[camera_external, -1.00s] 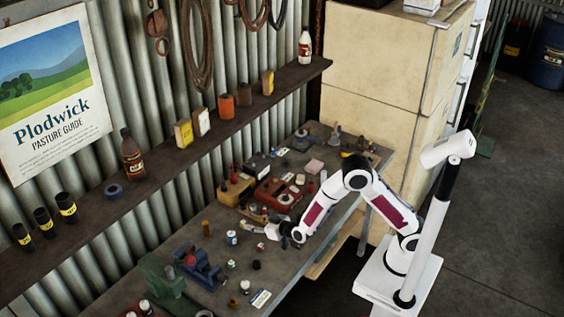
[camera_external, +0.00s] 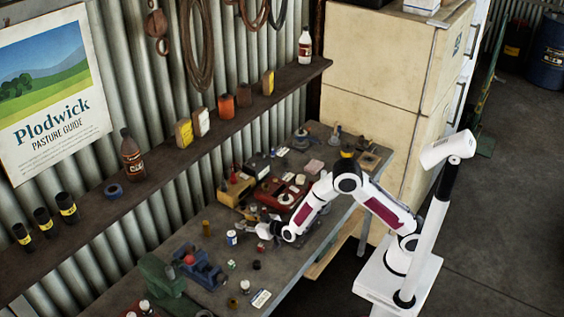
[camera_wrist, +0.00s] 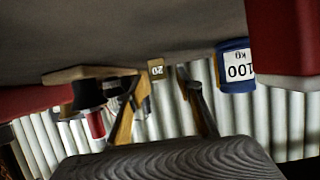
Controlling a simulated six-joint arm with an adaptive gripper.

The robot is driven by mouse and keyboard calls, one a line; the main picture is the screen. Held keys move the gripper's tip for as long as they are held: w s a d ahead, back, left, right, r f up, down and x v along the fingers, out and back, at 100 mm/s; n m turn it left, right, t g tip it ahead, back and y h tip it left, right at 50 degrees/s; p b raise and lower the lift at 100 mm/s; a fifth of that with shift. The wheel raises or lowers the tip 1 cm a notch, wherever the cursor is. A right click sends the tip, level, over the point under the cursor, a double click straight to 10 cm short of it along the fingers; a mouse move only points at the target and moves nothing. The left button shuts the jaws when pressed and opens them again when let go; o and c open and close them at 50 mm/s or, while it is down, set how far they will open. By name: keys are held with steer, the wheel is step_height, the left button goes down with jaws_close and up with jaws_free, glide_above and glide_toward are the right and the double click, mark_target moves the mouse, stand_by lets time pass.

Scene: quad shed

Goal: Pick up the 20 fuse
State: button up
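In the wrist view, a small tan block marked "20" (camera_wrist: 157,71), which I take to be the 20 fuse, sits ahead between my finger tips. The picture is tilted, with the bench surface across the top. My gripper (camera_wrist: 161,82) is open, with one finger on each side of the fuse and nothing visibly held. Whether the fingers touch the fuse cannot be told. In the external view my gripper (camera_external: 251,230) is low over the middle of the bench; the fuse cannot be made out there.
A blue container labelled "100 kg" (camera_wrist: 236,66) stands close right of the fuse in the wrist view, beside a large red object (camera_wrist: 285,38). A black and red item (camera_wrist: 91,98) is left. In the external view, a blue vise (camera_external: 200,268) and red box (camera_external: 283,193) flank my gripper.

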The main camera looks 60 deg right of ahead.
steer(key=c, duration=0.9)
steer(key=shift+r, duration=0.2)
step_height(320, 180, up, 10)
steer(key=shift+f, duration=0.15)
stand_by(0.6)
